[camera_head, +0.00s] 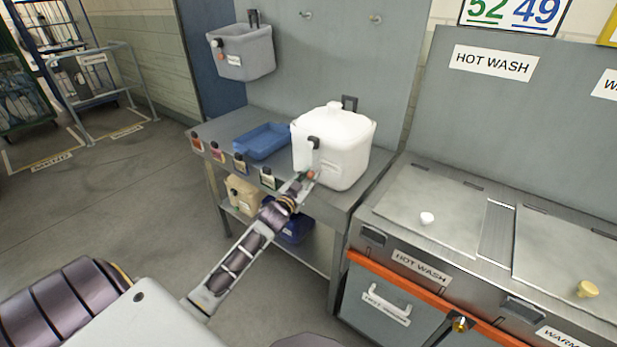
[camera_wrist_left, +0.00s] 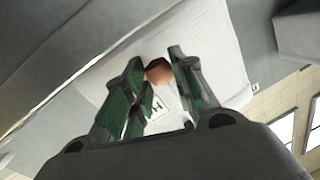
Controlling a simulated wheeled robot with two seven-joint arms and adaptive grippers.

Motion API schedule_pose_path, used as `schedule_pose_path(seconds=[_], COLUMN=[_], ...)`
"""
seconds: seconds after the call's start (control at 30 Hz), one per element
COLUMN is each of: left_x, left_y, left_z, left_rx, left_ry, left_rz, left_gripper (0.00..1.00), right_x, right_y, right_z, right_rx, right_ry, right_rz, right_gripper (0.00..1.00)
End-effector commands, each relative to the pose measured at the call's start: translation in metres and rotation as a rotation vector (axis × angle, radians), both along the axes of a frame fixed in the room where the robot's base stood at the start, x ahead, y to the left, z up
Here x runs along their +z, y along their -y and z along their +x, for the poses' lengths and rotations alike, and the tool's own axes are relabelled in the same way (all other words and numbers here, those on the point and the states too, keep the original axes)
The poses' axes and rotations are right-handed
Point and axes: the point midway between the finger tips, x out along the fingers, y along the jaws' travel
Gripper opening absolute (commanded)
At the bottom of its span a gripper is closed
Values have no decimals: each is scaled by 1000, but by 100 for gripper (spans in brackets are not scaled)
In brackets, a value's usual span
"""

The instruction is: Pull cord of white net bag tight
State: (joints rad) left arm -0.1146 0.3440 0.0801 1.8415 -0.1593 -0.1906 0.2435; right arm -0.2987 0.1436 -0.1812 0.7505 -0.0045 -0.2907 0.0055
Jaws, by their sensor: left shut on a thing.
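The white net bag (camera_head: 345,155) is a bulky white block with a rounded top, upright on the grey bench. A dark cord toggle (camera_head: 313,143) sits on its front left side. My left gripper (camera_head: 308,177) is at the bag's lower front, just below the toggle. It is shut on a brown ball (camera_wrist_left: 158,71), apparently the cord's end bead. In the left wrist view, the green fingers (camera_wrist_left: 155,64) lie on either side of the ball, with the bag's white face (camera_wrist_left: 205,45) close behind. The cord itself is too thin to make out. My right gripper is not in view.
A blue tray (camera_head: 263,141) lies left of the bag on the bench (camera_head: 228,122). A grey bag (camera_head: 245,50) hangs on the panel behind. A tan bag (camera_head: 241,194) and a dark blue bag (camera_head: 296,230) sit on the lower shelf. The hot wash unit (camera_head: 440,215) stands close on the right.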

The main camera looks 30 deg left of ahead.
Motion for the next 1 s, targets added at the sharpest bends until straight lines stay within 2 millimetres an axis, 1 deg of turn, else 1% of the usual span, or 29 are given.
schedule_pose_path(seconds=[0.1, 0.13, 0.27, 0.3, 0.5, 0.6, 0.73, 1.0], left_x=[-1, -1, -1, 0, 0, 0, 0, 0], left_y=[-1, -1, 0, 0, 0, 0, 0, 1], left_z=[0, 0, 0, 0, 0, 0, -2, -15], left_rx=[1, 1, 1, 1, 0, 0, 0, 0], left_ry=[-2, -3, -2, -2, -1, -1, -1, -1], left_rz=[0, 0, 0, 0, 0, 0, 0, -1], left_gripper=[0, 30, 47, 49, 49, 49, 49, 49], right_x=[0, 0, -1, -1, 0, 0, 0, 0], right_y=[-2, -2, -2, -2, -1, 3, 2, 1], right_z=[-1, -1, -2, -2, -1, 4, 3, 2], right_rx=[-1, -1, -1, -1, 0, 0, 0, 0], right_ry=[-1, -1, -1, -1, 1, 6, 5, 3], right_rz=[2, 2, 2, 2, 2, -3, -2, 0], right_gripper=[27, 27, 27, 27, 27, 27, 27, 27])
